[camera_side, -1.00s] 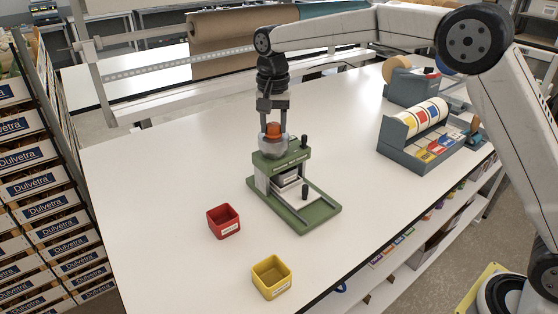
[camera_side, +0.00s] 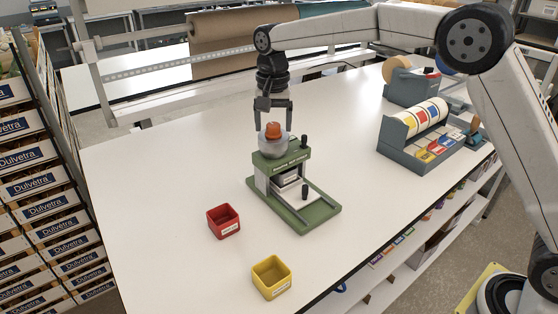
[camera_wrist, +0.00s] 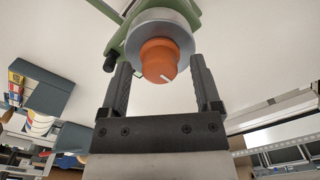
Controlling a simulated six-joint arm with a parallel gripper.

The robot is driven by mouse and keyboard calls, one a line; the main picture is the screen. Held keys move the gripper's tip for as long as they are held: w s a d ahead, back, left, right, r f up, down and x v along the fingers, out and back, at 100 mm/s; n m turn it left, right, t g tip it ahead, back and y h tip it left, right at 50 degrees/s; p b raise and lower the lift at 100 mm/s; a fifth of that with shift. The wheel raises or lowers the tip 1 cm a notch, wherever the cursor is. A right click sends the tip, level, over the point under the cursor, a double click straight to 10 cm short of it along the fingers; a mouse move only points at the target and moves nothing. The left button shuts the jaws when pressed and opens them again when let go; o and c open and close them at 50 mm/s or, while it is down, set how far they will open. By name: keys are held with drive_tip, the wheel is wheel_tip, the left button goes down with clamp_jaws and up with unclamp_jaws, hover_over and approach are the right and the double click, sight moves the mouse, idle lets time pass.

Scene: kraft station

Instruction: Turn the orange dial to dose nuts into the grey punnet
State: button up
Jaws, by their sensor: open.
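The orange dial (camera_side: 273,130) sits on top of the round clear-grey hopper of the green dosing machine (camera_side: 320,215). In the wrist view the dial (camera_wrist: 158,58) shows a white mark pointing to the lower right. My gripper (camera_side: 273,124) is open above the machine, its fingers on either side of the dial with gaps visible in the wrist view (camera_wrist: 161,62). The grey punnet (camera_side: 287,181) seems to be the small grey container under the outlet, partly hidden by the machine; its contents cannot be seen.
A red punnet (camera_side: 224,221) and a yellow punnet (camera_side: 271,277) stand on the white table in front of the machine. A grey label holder (camera_side: 408,150) stands to the right. Two black knobs stick up at the machine's right side. The table's left part is clear.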

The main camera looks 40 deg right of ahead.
sight(274, 124)
drive_tip(key=shift+r, duration=3.85)
drive_tip(key=shift+n, duration=0.3)
drive_tip(key=n, duration=1.2)
drive_tip(key=shift+f, duration=0.1)
drive_tip(key=n, duration=0.6)
drive_tip(key=shift+n, duration=0.3)
drive_tip(key=n, duration=0.6)
drive_tip(key=shift+f, duration=0.1)
drive_tip(key=shift+f, duration=3.85)
